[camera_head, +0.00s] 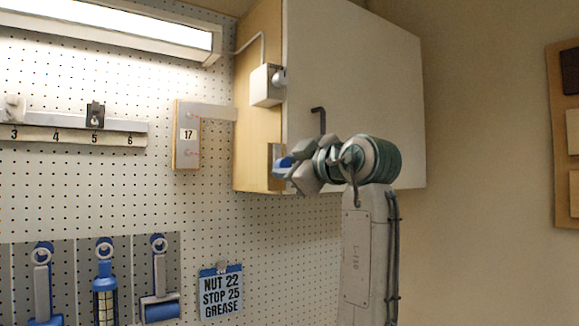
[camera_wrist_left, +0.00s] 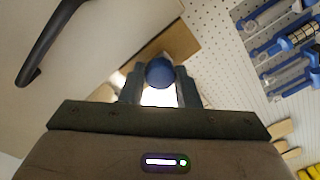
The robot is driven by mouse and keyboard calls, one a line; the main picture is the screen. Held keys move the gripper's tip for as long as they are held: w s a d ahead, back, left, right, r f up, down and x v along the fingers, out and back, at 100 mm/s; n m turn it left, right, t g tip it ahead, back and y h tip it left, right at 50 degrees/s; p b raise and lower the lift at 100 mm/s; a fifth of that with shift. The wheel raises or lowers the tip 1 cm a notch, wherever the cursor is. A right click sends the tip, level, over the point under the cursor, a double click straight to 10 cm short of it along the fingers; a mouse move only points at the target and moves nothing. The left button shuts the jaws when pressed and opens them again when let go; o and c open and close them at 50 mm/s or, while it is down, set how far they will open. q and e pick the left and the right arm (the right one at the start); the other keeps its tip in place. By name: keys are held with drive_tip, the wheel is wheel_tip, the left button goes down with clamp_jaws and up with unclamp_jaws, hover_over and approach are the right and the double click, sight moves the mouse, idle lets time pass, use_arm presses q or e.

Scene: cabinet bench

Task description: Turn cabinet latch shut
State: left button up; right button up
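The cabinet's white door (camera_head: 365,75) fills the upper middle of the head view and lies against the wooden side. The cabinet latch shows as a blue knob (camera_head: 283,163) by a metal plate (camera_head: 273,153) at the door's lower left corner. My left gripper (camera_head: 293,163) is at the knob. In the left wrist view the round blue knob (camera_wrist_left: 160,72) sits between the two fingers of my left gripper (camera_wrist_left: 160,80) and fills the gap. The fingers look shut on it. The latch's bar is mostly hidden. My right gripper is not in view.
A black door handle (camera_head: 318,118) is just above my left gripper; it also shows in the wrist view (camera_wrist_left: 45,45). A white box (camera_head: 266,85) is on the cabinet side. Left are a tag marked 17 (camera_head: 187,135), hanging blue tools (camera_head: 105,285) and a sign (camera_head: 220,292).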

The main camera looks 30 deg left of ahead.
use_arm(q)
drive_tip(key=shift+c, duration=0.7)
drive_tip(key=shift+m, duration=0.3)
drive_tip(key=m+b, duration=0.1)
drive_tip(key=m, duration=1.6)
drive_tip(key=shift+f+m+t+b, duration=0.1)
drive_tip(key=shift+m+t+b, duration=0.2)
drive_tip(key=shift+m+t, duration=0.1)
drive_tip(key=o, duration=0.9)
drive_tip(key=shift+o, duration=0.3)
drive_tip(key=shift+d, duration=0.1)
